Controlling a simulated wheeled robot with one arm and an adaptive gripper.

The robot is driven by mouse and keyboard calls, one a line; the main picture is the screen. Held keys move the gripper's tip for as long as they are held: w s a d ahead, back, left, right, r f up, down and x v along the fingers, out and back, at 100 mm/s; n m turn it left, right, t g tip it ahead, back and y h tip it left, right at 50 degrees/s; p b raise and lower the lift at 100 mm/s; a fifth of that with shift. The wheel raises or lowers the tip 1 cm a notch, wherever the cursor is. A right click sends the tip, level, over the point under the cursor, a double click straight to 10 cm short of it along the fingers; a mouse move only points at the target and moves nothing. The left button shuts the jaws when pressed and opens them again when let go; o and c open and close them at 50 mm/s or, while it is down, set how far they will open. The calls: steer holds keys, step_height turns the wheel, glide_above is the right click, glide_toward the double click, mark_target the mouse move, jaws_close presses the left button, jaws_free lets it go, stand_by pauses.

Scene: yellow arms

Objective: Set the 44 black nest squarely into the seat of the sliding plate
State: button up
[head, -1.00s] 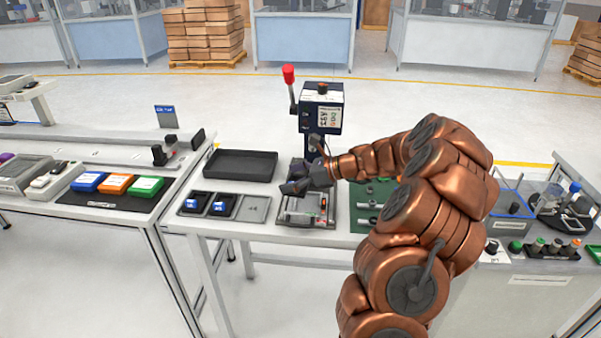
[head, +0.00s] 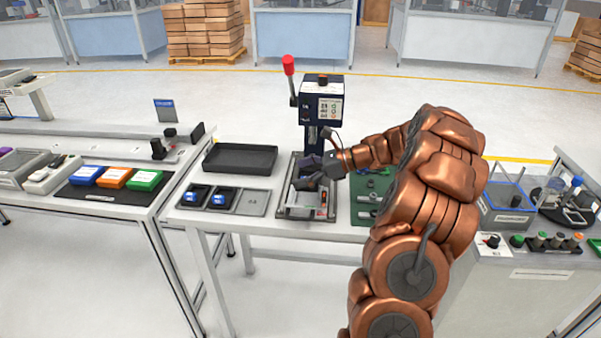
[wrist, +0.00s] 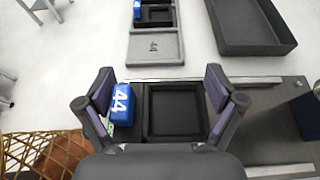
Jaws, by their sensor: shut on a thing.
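The black nest (wrist: 174,114) has a square recess and a blue block marked 44 (wrist: 122,102) on its left side in the wrist view. My gripper (wrist: 160,98) is shut on it, one finger at each side. In the head view my gripper (head: 312,175) is over the sliding plate (head: 290,211) in front of the press. My fingers hide most of the nest there. I cannot tell whether the nest touches the seat or hangs just above it.
An empty black bin (head: 240,158) stands behind the tray. The press (head: 322,108) with its red-knobbed lever rises behind the plate. A green board (head: 366,210) lies to the right.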

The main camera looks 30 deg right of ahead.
mark_target(301, 197)
steer(key=shift+f+b, duration=1.25)
steer(key=shift+f, duration=1.2)
steer(key=shift+f, duration=0.2)
